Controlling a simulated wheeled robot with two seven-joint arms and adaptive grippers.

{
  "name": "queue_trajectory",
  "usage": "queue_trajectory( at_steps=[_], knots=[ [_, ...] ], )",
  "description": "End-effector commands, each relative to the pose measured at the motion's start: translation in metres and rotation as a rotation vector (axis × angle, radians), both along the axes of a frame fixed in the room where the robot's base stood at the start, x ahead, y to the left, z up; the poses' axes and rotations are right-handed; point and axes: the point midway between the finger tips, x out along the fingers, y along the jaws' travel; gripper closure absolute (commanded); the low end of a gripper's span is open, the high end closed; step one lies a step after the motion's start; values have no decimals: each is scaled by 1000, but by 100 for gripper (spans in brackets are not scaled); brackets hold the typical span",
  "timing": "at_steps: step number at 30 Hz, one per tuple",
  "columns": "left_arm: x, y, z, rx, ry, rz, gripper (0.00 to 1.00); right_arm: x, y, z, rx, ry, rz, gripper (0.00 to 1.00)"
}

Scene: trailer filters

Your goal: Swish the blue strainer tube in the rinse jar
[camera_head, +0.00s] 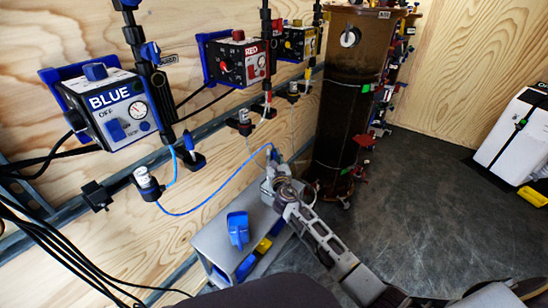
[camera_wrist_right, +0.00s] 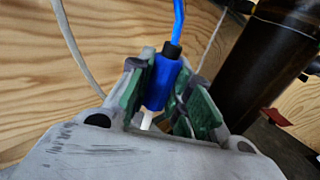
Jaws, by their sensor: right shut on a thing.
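My right gripper (camera_head: 272,178) is above the grey stand, left of the tall brown column in the head view. In the right wrist view my right gripper (camera_wrist_right: 165,100) has its green-padded fingers shut on the blue strainer tube (camera_wrist_right: 163,80). The tube has a black collar with a blue hose rising from it, and a white tip pointing down between the fingers. In the head view the blue hose (camera_head: 215,204) runs from the gripper to a small fitting on the wall rail. I cannot pick out the rinse jar with certainty. My left gripper is not in view.
A grey stand (camera_head: 213,242) bears a blue object (camera_head: 238,230). The BLUE control box (camera_head: 115,110), RED box (camera_head: 240,60) and a yellow box (camera_head: 298,42) hang on the plywood wall. The brown column (camera_head: 343,110) stands close behind my gripper.

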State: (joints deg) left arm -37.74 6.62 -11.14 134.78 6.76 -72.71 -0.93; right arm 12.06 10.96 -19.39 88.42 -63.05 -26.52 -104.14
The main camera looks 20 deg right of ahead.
Motion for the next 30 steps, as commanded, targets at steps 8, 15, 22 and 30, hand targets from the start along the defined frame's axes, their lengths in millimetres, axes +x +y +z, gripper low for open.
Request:
queue_trajectory(
  at_steps=[8,15,22,30],
  knots=[
    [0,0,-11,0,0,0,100,-3,4,-13,0,-1,0,100],
    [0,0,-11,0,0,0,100,-4,5,-14,0,-1,0,100],
    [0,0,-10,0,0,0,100,-4,5,-12,0,-1,0,100],
    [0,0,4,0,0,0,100,-1,1,1,1,-2,0,100]
  ],
)
